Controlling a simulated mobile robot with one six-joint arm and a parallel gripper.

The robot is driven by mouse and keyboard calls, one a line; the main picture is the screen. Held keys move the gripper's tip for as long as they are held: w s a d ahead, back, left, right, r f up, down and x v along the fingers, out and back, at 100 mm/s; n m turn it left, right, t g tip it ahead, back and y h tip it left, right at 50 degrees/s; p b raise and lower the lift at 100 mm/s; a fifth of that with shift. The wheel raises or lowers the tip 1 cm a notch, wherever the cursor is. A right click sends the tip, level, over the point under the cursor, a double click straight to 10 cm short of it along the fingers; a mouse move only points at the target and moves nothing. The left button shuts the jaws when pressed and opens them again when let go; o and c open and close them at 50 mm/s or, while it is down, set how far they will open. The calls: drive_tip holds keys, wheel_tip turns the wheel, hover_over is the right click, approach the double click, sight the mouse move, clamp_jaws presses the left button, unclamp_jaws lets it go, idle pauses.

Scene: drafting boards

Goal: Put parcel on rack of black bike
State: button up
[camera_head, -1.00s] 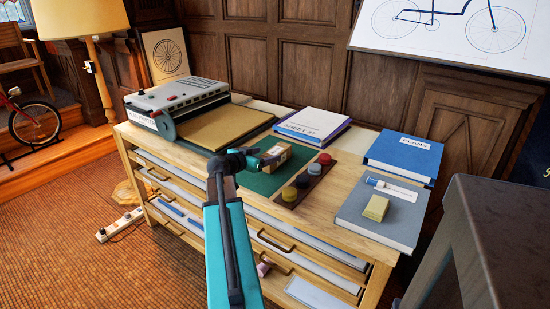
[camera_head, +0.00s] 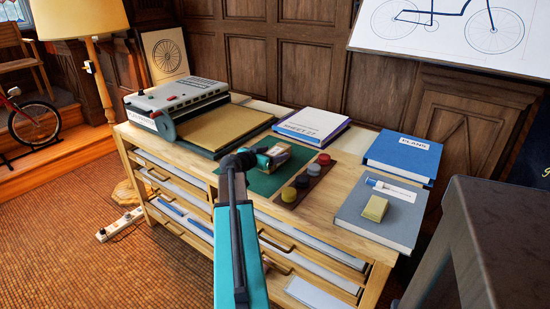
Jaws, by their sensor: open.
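The parcel (camera_head: 281,148), a small brown box, lies on the green mat on top of the wooden drawer cabinet. My gripper (camera_head: 279,155) is open at the parcel and hides part of it. I cannot tell whether the fingers touch it. My teal arm reaches up to it from the bottom of the view.
Around the mat are a grey machine (camera_head: 178,100), a brown board (camera_head: 225,127), a white-and-purple book (camera_head: 312,124), round pots (camera_head: 302,181), a blue PLANS box (camera_head: 403,156) and a grey folder (camera_head: 382,212). A red bike (camera_head: 33,120) stands at far left. A dark stand (camera_head: 490,235) fills the lower right.

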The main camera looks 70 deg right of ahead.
drive_tip(key=shift+x, duration=1.05)
drive_tip(key=shift+c, duration=0.5)
drive_tip(key=c, duration=1.5)
drive_tip(key=shift+r, duration=0.1)
